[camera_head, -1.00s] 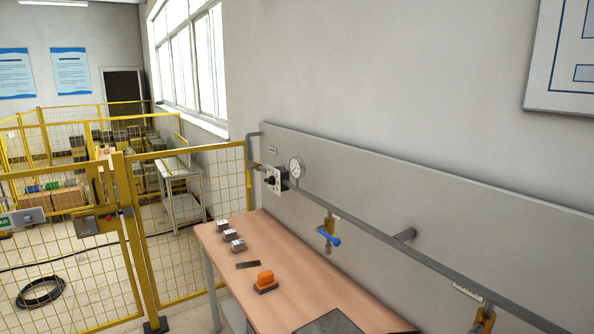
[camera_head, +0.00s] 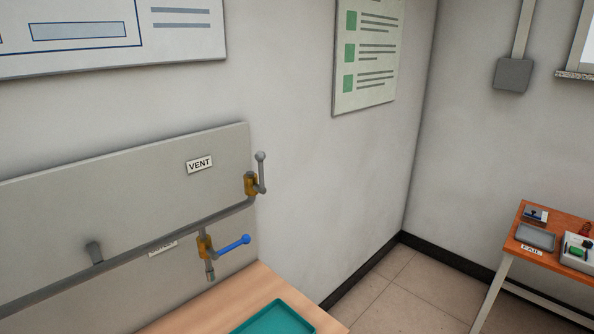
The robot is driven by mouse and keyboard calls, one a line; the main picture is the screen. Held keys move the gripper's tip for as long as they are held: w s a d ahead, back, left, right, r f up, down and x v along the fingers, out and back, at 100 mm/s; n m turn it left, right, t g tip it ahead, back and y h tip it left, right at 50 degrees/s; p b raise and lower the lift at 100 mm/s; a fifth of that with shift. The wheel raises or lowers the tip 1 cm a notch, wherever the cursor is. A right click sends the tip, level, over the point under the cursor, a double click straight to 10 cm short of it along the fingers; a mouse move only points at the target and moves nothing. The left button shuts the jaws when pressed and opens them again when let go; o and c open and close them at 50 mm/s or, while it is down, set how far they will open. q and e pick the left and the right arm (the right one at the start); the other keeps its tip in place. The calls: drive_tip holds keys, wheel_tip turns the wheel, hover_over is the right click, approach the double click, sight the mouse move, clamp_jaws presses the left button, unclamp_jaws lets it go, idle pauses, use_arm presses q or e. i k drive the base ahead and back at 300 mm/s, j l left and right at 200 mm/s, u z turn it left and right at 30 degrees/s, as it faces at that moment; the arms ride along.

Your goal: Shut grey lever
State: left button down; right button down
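The grey lever (camera_head: 261,171) is on a brass valve (camera_head: 250,184) at the right end of the wall pipe, beside the VENT label (camera_head: 199,164). It stands roughly upright, with a round knob at its top. Below it, a second brass valve (camera_head: 205,246) carries a blue lever (camera_head: 233,244) that points right and slightly up. Neither of my grippers shows in the head view.
A wooden bench (camera_head: 255,290) with a teal tray (camera_head: 276,321) lies below the valves. A grey panel (camera_head: 120,185) backs the pipe (camera_head: 150,250). Floor (camera_head: 395,285) is free to the right, before a small orange-topped table (camera_head: 533,256) holding trays.

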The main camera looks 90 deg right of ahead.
sight(260, 157)
drive_tip(key=z, duration=2.85)
